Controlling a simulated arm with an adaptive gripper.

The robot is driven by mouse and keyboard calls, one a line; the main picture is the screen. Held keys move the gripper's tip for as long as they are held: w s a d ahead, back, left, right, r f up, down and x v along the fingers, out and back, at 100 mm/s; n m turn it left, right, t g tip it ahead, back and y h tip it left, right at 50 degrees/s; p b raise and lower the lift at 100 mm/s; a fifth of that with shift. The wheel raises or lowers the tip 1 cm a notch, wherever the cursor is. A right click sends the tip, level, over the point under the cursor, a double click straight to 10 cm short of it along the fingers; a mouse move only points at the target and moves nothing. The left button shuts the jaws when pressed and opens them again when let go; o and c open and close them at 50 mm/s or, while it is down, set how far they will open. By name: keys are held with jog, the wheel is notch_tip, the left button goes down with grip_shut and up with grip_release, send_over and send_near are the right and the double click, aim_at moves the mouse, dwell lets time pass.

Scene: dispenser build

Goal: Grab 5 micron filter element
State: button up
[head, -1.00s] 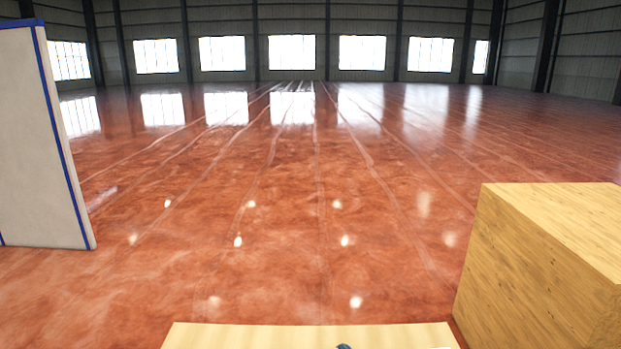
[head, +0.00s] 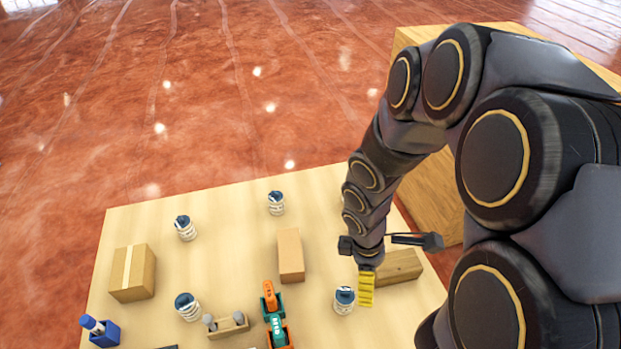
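Several small cylinders with white ringed bodies and dark blue tops stand upright on the table. One is at the back (head: 276,203), one at the back left (head: 186,228), one at the front left (head: 188,307) and one at the front right (head: 344,300). I cannot read which is the 5 micron filter element. My gripper (head: 366,288) points down just right of the front right cylinder, its tip a yellow ribbed piece. Whether it touches that cylinder or is open is not clear. My arm hides the table's back right part.
The light wooden table (head: 235,255) also holds a cardboard box (head: 132,273), a brown block (head: 290,254), a wooden block (head: 400,267), a teal and orange tool (head: 273,315), a wooden holder (head: 228,325) and a blue holder (head: 100,332). A large wooden crate (head: 430,195) stands behind my arm.

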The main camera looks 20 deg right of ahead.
aim_at(349, 298)
jog(key=f+n, duration=0.1)
jog(key=f, duration=0.1)
jog(key=w+a+f+n+y, duration=0.1)
jog(key=f+n, duration=0.1)
jog(key=a+f+n+y, duration=0.1)
jog(key=f, duration=0.2)
jog(key=shift+w, duration=0.2)
notch_tip(349, 298, down, 2)
jog(key=shift+f, duration=0.1)
jog(key=shift+w+a+f, duration=0.1)
jog(key=shift+f, duration=0.8)
jog(key=shift+w+a+f, duration=0.15)
jog(key=shift+f, duration=0.7)
jog(key=shift+w+a+f, duration=0.1)
jog(key=shift+f, duration=0.8)
jog(key=c, duration=1.2)
